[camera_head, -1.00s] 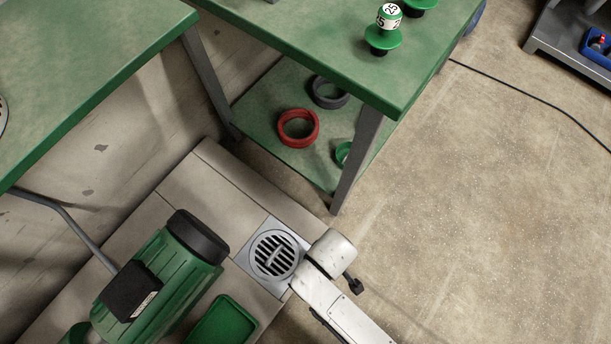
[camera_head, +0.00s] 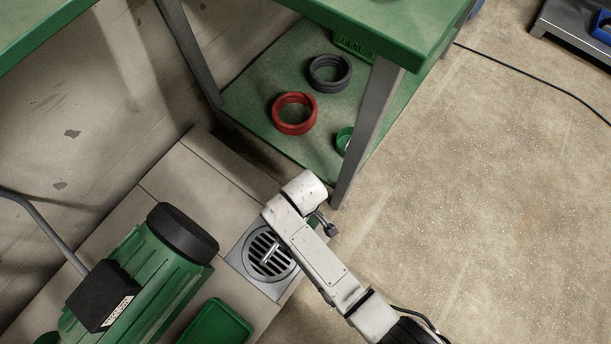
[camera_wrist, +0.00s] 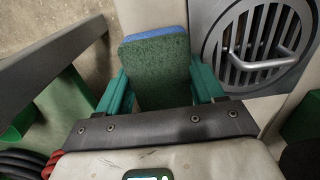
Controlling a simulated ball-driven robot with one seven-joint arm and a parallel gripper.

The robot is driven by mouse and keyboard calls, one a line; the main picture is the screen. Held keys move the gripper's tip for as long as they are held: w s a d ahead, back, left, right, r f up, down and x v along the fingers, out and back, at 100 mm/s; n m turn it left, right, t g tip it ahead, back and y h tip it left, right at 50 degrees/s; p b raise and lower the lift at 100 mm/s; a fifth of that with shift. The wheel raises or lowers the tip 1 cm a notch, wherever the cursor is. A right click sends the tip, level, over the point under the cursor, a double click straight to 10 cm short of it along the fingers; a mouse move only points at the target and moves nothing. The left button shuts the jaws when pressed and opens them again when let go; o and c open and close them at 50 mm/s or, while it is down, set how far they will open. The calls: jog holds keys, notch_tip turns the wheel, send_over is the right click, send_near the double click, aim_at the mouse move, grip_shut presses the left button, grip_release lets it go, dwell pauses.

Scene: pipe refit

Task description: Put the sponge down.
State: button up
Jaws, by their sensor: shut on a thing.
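The sponge (camera_wrist: 156,72) is a block with a dark green scouring face and a thin blue layer along its far edge. In the wrist view it sits between the teal fingers of my gripper (camera_wrist: 160,84), which is shut on it. A round drain grate (camera_wrist: 262,66) with a bar handle lies to the right of the sponge in that view. In the head view the grate (camera_head: 270,262) is set in the tiled strip, just left of my arm. There my arm hides most of the gripper, and I cannot make out the sponge.
A green motor (camera_head: 140,275) and a green tray (camera_head: 215,326) stand left of the drain. Above is a workbench with a leg (camera_head: 366,130) and a lower shelf (camera_head: 262,105) holding a red coil (camera_head: 295,113) and a dark coil (camera_head: 329,73). Open floor (camera_head: 480,220) lies right.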

jog(key=shift+s+d+f+b, duration=0.1)
jog(key=shift+f+b, duration=0.3)
jog(key=shift+f, duration=1)
jog(key=shift+f, duration=0.1)
jog(key=o, duration=1)
notch_tip(320, 180, up, 12)
jog(key=p, duration=0.6)
jog(key=shift+p, duration=0.4)
